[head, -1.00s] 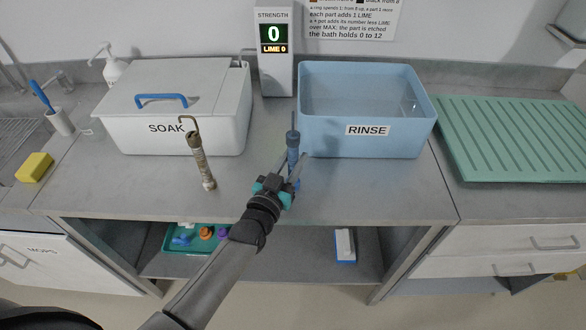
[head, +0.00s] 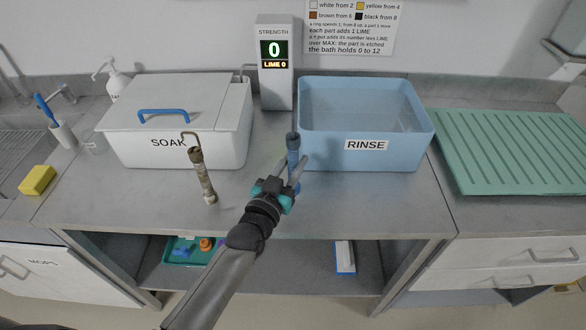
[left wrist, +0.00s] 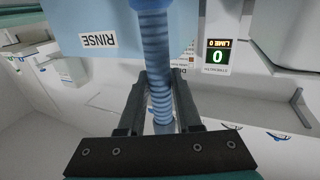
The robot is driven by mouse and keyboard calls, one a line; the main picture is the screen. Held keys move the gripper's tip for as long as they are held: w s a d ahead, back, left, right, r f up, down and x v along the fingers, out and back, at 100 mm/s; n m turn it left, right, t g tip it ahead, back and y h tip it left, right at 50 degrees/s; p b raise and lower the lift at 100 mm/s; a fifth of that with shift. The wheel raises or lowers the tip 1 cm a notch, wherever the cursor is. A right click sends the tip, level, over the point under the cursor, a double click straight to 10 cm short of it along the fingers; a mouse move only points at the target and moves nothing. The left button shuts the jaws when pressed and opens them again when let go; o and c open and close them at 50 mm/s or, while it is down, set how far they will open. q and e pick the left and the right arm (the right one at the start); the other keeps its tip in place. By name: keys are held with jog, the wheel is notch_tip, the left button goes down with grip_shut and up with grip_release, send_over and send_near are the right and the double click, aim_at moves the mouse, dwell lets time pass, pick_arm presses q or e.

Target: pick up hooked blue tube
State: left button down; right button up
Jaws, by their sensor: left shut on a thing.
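My left gripper (head: 291,174) is shut on the blue tube. In the left wrist view the ribbed blue tube (left wrist: 156,60) passes between the two dark fingers of the left gripper (left wrist: 158,95). My right gripper is not in view.
Behind are the lidded soak box (head: 222,150), the strength display (head: 275,85) reading 0 and the rinse tub (head: 365,160). A green drainer (head: 510,150) lies right. The front counter right of my gripper is clear.

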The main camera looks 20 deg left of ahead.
aim_at(293, 116)
pick_arm(q)
notch_tip(293, 116, up, 16)
jog(key=p, duration=0.3)
jog(key=shift+r+p, duration=0.1)
jog(key=shift+p, duration=0.25)
jog(key=shift+s, duration=0.1)
dwell(0.4)
